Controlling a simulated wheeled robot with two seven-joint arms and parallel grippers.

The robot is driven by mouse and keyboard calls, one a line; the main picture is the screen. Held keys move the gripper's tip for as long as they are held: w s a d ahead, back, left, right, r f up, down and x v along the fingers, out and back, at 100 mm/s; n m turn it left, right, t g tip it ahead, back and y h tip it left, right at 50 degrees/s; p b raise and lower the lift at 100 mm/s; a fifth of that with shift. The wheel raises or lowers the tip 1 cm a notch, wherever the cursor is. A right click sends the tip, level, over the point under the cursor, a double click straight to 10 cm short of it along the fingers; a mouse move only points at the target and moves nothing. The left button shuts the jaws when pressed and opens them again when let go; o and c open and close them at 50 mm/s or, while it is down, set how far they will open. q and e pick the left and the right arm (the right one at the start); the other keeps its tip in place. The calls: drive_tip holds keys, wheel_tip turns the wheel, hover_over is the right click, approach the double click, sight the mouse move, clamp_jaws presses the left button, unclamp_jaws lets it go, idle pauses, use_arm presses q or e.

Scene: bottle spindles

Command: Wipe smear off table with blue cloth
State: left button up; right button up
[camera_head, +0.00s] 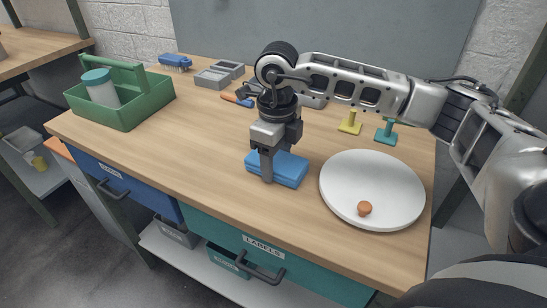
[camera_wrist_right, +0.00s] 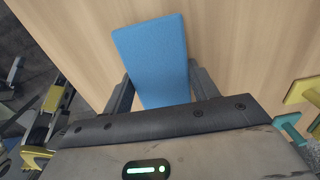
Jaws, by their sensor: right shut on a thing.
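The blue cloth (camera_head: 287,170) is a folded block at the middle of the wooden table (camera_head: 190,140). My right gripper (camera_head: 272,168) points down and is shut on it. In the right wrist view the blue cloth (camera_wrist_right: 152,60) sits between the two fingers of my right gripper (camera_wrist_right: 155,85). The cloth is at or close to the tabletop; I cannot tell if it touches. No smear shows on the visible wood; the area under the cloth and arm is hidden. My left gripper is not in view.
A white plate (camera_head: 365,180) with a small orange piece (camera_head: 364,208) lies right of the cloth. A green caddy (camera_head: 150,98) with a bottle stands at left. Front-left wood is clear.

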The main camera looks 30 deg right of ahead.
drive_tip(key=r, duration=0.2)
drive_tip(key=r+p, duration=0.1)
drive_tip(key=shift+w+r, duration=0.2)
drive_tip(key=shift+r, duration=0.15)
drive_tip(key=shift+r+p, duration=1.5)
drive_tip(key=shift+r, duration=0.5)
